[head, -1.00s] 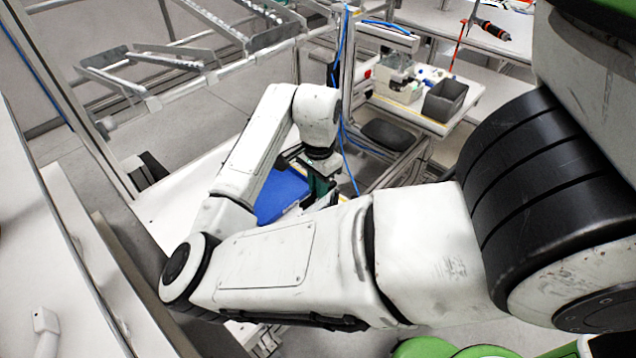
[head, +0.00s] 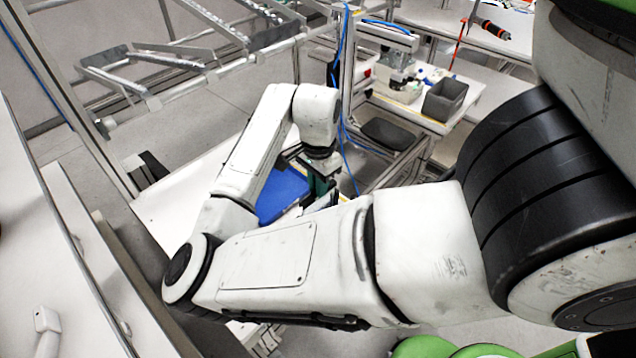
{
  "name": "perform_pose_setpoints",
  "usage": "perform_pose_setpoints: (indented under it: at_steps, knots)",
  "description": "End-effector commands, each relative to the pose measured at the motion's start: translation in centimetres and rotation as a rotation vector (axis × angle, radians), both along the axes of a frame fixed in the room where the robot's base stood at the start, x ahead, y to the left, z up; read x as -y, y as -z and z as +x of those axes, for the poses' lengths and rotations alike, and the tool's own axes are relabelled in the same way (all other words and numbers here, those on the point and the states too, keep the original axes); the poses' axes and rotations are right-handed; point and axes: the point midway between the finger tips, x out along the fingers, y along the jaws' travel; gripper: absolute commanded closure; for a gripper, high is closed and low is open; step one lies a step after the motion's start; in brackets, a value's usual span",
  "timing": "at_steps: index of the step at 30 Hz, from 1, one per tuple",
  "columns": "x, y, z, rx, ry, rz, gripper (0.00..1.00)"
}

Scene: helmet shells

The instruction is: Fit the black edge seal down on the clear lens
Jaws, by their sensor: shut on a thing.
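My gripper (head: 321,186) is partly in view beyond my forearm, below my white wrist. It points down over the white bench. Its fingertips are mostly hidden by my own arm. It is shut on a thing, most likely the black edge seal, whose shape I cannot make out. The clear lens cannot be made out either; the work spot is small and largely covered by my arm. A flat blue thing (head: 284,193) lies on the white bench (head: 170,206), just left of the gripper.
A metal rail frame (head: 180,85) stands behind the bench at left. Blue cables (head: 345,110) hang by an upright post behind my wrist. A grey bin (head: 444,98) and a black tray (head: 389,136) are farther back at right.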

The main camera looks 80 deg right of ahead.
Motion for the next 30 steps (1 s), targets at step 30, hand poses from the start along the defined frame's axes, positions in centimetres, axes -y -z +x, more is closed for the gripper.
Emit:
perform_pose_setpoints:
  at_steps: [30]
  knots:
    - [0.0, 1.1, 0.0, 0.000, 0.000, 0.000, 1.00]
